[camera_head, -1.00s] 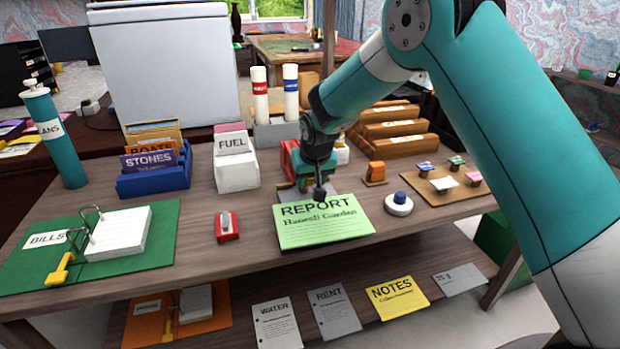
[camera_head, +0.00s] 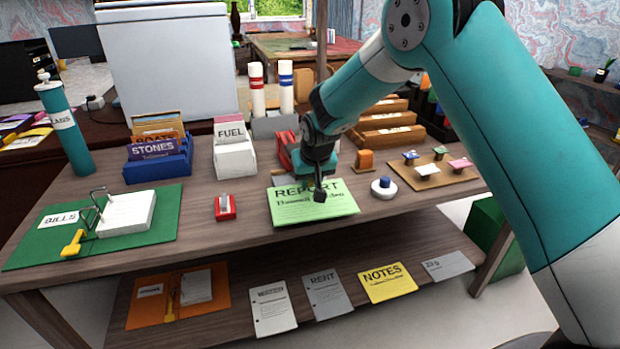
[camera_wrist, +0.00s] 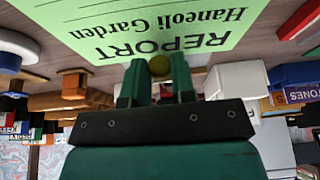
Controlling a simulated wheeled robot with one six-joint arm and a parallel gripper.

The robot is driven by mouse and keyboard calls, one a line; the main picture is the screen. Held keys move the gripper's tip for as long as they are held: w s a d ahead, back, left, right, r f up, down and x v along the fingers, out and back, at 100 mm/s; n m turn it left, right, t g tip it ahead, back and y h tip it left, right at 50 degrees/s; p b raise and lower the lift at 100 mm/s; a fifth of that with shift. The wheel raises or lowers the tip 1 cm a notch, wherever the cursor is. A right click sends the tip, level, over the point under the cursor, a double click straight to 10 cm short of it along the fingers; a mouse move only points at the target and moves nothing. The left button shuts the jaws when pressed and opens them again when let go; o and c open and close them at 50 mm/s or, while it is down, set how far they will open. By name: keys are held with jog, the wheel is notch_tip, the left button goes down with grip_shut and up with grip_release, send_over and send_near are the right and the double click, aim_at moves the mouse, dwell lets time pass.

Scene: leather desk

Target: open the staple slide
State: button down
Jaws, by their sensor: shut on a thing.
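My gripper (camera_head: 319,190) hangs over the green REPORT booklet (camera_head: 310,212) in the head view. In the wrist view its two green fingers are shut on a small round olive knob (camera_wrist: 159,66), with the REPORT booklet (camera_wrist: 135,25) beyond it. What the knob is attached to is hidden. A red object (camera_head: 283,150), seemingly the stapler, stands behind my gripper in the head view. My wrist hides much of it, and I cannot make out its staple slide clearly.
A red sharpener (camera_head: 225,207) lies left of the booklet, and a white pot with a blue top (camera_head: 384,187) stands right. The FUEL box (camera_head: 234,158) and blue STONES holder (camera_head: 158,170) stand behind. The green BILLS binder (camera_head: 150,222) lies at left.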

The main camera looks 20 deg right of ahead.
jog(key=shift+d, duration=0.15)
jog(key=c, duration=1.1)
grip_release()
jog(key=shift+o, duration=0.8)
jog(key=v, duration=1.7)
jog(key=shift+r, duration=0.15)
jog(key=shift+s, duration=0.1)
